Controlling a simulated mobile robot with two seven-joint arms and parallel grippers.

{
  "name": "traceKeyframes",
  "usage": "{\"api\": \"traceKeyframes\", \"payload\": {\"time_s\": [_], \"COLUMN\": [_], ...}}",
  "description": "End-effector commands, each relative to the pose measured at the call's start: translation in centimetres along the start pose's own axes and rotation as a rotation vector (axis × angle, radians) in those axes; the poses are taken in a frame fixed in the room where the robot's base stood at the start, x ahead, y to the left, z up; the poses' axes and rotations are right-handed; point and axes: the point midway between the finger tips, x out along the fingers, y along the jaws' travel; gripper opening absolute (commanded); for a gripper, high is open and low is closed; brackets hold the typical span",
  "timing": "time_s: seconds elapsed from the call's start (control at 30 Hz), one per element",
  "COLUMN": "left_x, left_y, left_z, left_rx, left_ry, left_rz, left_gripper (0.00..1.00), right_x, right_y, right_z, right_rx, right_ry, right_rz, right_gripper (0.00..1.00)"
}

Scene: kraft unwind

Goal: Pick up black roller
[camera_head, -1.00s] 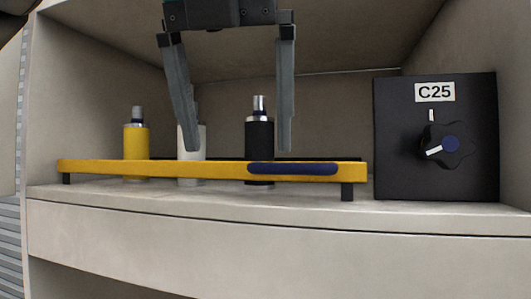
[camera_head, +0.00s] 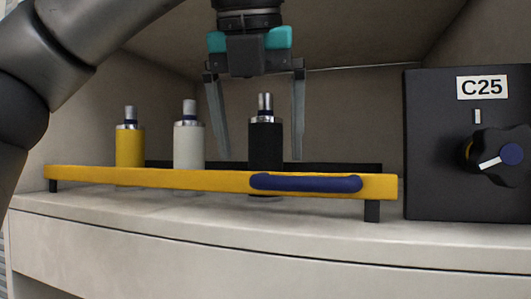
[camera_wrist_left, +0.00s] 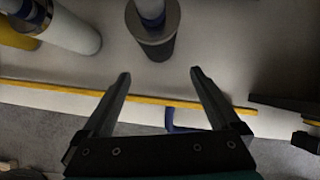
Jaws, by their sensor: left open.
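The black roller (camera_head: 265,146) stands upright behind the yellow bar, with a silver and dark blue top. In the left wrist view the black roller (camera_wrist_left: 158,48) is beyond the fingertips, between their lines. My left gripper (camera_head: 261,158) is open and points down in the head view, its fingers on either side of the black roller in the picture. In the left wrist view my left gripper (camera_wrist_left: 160,75) is empty, with the roller's body just past its tips. My right gripper is not in view.
A white roller (camera_head: 188,146) and a yellow roller (camera_head: 129,146) stand to the left. A yellow bar (camera_head: 150,178) with a blue handle (camera_head: 305,183) runs in front. A black box (camera_head: 440,130) labelled C25 with a knob stands at right. Shelf walls enclose the space.

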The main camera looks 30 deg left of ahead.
Motion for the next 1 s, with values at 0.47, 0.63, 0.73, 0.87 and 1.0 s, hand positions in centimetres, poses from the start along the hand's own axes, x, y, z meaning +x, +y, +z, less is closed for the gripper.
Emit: {"api": "traceKeyframes", "payload": {"time_s": [0.47,0.63,0.73,0.87,1.0], "left_x": [3.2,3.7,3.7,3.7,3.7], "left_y": [0.1,0.1,0.1,0.1,0.0], "left_z": [4.3,4.2,4.2,4.2,4.2], "left_rx": [0.0,-0.002,-0.002,-0.002,-0.002], "left_ry": [0.004,0.002,0.001,0.001,0.001], "left_rz": [0.001,0.001,0.001,0.001,0.001], "left_gripper": [0.96,0.96,0.96,0.93,0.77], "right_x": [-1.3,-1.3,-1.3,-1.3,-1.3], "right_y": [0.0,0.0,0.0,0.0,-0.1], "right_z": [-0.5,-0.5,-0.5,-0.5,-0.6], "right_rx": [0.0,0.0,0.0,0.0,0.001], "right_ry": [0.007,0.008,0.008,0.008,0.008], "right_rz": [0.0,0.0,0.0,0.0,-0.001], "right_gripper": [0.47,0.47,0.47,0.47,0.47]}}
